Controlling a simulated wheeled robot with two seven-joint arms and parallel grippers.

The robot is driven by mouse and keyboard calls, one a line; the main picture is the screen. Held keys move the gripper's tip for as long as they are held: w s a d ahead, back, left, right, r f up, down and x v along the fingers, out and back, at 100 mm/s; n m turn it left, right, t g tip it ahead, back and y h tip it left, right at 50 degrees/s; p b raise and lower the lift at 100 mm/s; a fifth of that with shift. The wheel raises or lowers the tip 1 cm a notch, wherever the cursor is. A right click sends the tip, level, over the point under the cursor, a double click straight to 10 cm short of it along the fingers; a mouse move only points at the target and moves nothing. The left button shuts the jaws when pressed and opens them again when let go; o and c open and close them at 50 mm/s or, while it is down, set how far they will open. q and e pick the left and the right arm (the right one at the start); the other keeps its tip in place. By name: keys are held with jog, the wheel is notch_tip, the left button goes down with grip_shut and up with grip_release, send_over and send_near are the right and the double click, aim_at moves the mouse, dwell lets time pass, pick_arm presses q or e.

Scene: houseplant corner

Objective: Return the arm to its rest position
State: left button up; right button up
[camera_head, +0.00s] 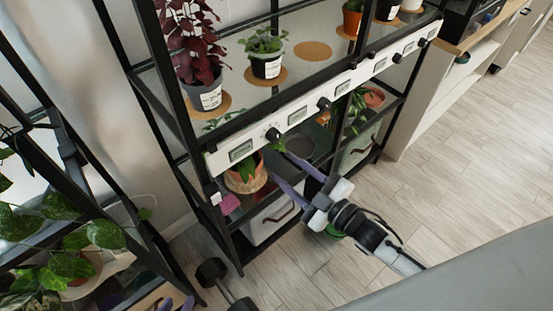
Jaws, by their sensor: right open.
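My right gripper (280,166) reaches in from the lower right. Its two purple fingers are spread apart and point at the shelf's lower level, below the white control strip (325,100). Nothing shows between them. A plant in a terracotta pot (246,178) stands on that level just left of the fingers. My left gripper (176,304) shows only as purple finger parts at the bottom edge, lower left. The rest of it is cut off, so its opening is unclear.
The black-framed shelf holds a red-leaved plant (195,45) and a small green plant (265,62) above. A white drawer box (270,217) sits low inside it. Another rack with a trailing plant (70,262) stands left. Wooden floor (460,165) is open at right.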

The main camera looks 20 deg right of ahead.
jog(key=shift+s+d, duration=0.25)
jog(key=shift+s, duration=0.25)
